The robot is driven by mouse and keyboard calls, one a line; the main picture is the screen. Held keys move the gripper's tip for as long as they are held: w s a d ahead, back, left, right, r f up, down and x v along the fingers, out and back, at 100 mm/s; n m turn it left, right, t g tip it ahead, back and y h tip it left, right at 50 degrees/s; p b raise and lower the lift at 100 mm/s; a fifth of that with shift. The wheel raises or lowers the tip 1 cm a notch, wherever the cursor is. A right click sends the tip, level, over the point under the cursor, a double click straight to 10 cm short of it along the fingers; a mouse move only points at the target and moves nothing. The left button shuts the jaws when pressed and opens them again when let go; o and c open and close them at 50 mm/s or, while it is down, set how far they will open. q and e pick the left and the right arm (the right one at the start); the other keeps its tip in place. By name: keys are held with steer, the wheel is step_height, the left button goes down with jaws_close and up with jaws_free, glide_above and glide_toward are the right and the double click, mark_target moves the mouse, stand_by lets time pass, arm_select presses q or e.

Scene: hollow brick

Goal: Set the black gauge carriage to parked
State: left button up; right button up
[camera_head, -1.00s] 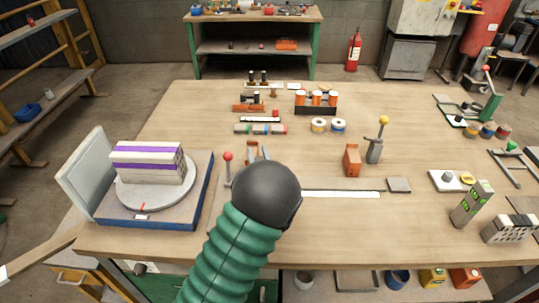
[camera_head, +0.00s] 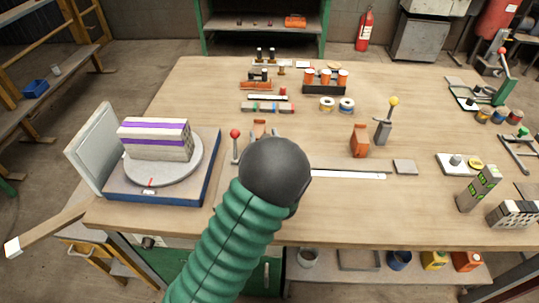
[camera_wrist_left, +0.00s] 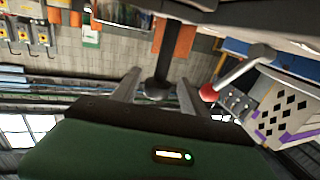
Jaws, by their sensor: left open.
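My left arm's round black joint (camera_head: 275,172) and green sleeve cover the left part of the gauge rail in the head view, so I cannot see the carriage there. A white scale strip (camera_head: 347,174) runs out to the right of the joint. In the left wrist view my left gripper (camera_wrist_left: 157,80) is open. A black post with a round black end (camera_wrist_left: 158,88), perhaps the carriage's knob, shows between its two fingers. I cannot tell whether they touch it. Orange blocks (camera_wrist_left: 186,40) show behind. My right gripper is not in view.
A red-knobbed lever (camera_head: 235,134) stands left of the joint, and a yellow-knobbed lever (camera_head: 384,128) beside an orange block (camera_head: 360,141) stands right. A turntable with a striped brick (camera_head: 158,140) is at the left. The front right of the table (camera_head: 390,215) is clear.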

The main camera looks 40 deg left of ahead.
arm_select(q)
steer(key=v, duration=1.4)
steer(key=shift+s, duration=0.2)
steer(key=shift+p, duration=0.3)
